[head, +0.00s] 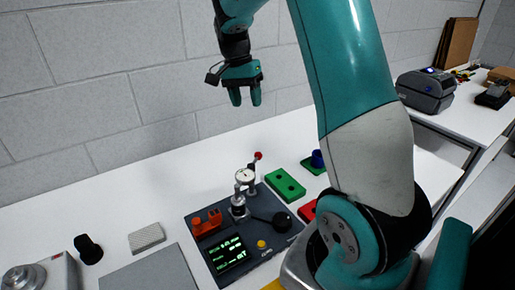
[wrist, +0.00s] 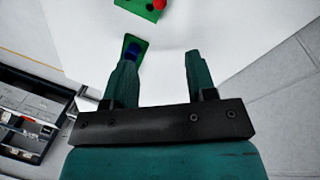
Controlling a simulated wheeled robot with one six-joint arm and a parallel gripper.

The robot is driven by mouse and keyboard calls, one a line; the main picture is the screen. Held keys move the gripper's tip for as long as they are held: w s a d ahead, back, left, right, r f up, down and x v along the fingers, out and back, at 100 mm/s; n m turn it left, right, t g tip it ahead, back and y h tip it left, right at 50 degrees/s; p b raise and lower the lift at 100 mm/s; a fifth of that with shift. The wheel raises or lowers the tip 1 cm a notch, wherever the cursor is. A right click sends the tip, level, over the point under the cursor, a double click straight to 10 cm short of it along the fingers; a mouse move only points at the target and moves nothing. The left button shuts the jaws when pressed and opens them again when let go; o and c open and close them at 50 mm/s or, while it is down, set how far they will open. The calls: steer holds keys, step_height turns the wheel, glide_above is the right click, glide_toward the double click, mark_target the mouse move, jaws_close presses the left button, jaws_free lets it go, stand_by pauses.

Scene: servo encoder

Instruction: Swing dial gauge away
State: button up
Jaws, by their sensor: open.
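The dial gauge (head: 244,176), with a round white face, stands over the dark test fixture (head: 206,250) on the white table. A thin lever with a red ball knob (head: 258,155) rises beside the gauge at its upper right. My gripper (head: 246,97) is raised well above and behind the fixture, fingers pointing down, apart from everything. In the wrist view my gripper (wrist: 158,65) is open with nothing between its two teal fingers. The gauge is not seen in the wrist view.
A green block with holes (head: 285,184) lies right of the fixture, with a blue piece (head: 318,158) on a green base beyond it. A red block (head: 308,210) is partly hidden by my arm. A black knob (head: 88,248) and grey pad (head: 146,237) are left. The table's back left is clear.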

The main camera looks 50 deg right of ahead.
mark_target(250, 169)
steer(key=s+f+p, duration=0.1)
steer(key=f, duration=0.4)
steer(key=s+f+p, duration=0.1)
steer(key=f, duration=0.5)
steer(key=s+d+f+p, duration=0.1)
steer(key=f, duration=0.4)
steer(key=shift+f, duration=0.35)
jaws_close()
